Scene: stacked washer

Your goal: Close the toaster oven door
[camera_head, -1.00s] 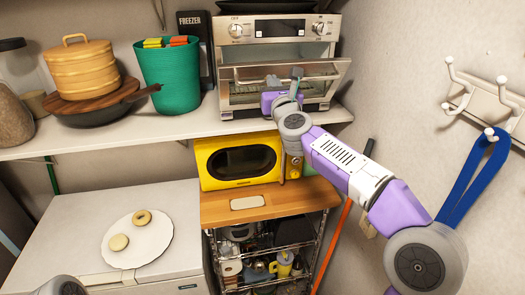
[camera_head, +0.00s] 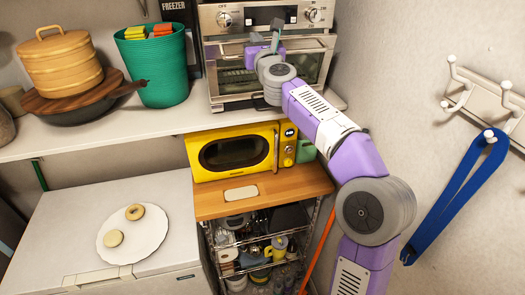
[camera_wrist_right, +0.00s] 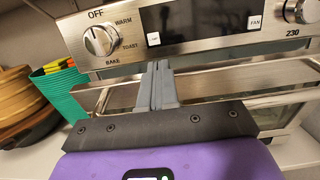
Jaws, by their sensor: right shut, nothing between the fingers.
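The silver toaster oven (camera_head: 224,92) stands on the upper shelf; its control panel also fills the top of the right wrist view (camera_wrist_right: 205,35). Its glass door (camera_head: 314,62) looks close to upright against the front. Whether it is fully flush I cannot tell. The door's bar handle (camera_wrist_right: 285,100) runs across the right wrist view. My right gripper (camera_head: 276,38) is in front of the door near its top edge, fingers pointing up. In the right wrist view the fingers (camera_wrist_right: 157,85) are together and empty, overlapping the door's top. My left gripper is not in view.
A green basket (camera_head: 160,70) and a wooden steamer on a pan (camera_head: 62,62) stand on the shelf left of the oven. A yellow microwave (camera_head: 190,160) is below. Wall hooks with a blue strap (camera_head: 455,205) are at the right.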

